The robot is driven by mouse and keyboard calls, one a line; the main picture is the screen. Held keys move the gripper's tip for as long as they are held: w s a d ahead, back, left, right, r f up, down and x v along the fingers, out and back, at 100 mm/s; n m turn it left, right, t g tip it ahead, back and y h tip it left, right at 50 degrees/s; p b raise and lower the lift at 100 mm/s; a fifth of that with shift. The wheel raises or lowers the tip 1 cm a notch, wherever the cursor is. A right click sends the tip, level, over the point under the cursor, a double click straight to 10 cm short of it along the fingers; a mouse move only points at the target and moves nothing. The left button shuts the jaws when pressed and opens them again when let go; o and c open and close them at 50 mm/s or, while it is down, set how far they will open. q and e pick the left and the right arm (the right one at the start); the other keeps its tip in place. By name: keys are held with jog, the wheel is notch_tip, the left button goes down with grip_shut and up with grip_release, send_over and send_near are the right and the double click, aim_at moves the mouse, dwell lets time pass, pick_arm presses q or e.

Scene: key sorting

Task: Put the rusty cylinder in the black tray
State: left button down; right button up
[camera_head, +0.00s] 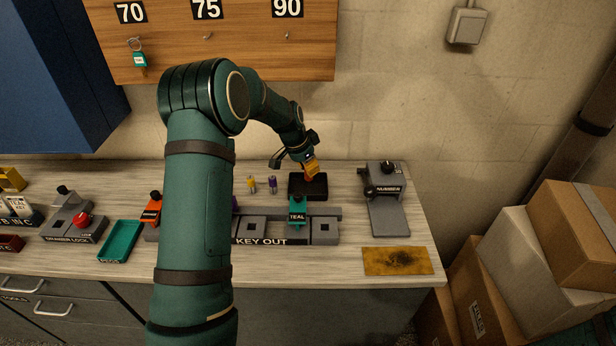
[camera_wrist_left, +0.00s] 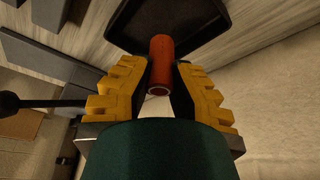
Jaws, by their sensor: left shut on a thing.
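The rusty cylinder (camera_wrist_left: 162,62) is an orange-red tube between the yellow fingers of my left gripper (camera_wrist_left: 160,98) in the left wrist view. My left gripper (camera_head: 311,171) is shut on it, and in the head view it hangs at the black tray (camera_head: 322,192). The cylinder shows there only as a small orange bit (camera_head: 308,178) under the fingers. In the wrist view the black tray (camera_wrist_left: 205,20) lies beyond the cylinder's far end. I cannot tell whether the cylinder touches the tray floor. My right gripper is not in view.
A grey key rack (camera_head: 275,240) marked KEY OUT, with a teal key (camera_head: 297,212), stands in front of the tray. A grey device (camera_head: 387,190) stands to the right. A yellow and a purple cylinder (camera_head: 272,185) stand to the left. A stained mat (camera_head: 397,261) lies front right.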

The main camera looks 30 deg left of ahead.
aim_at(308, 180)
pick_arm(q)
notch_tip(308, 180, down, 4)
jog(key=shift+r+b, duration=0.1)
jog(key=shift+b, duration=0.2)
jog(key=c, duration=1)
grip_release()
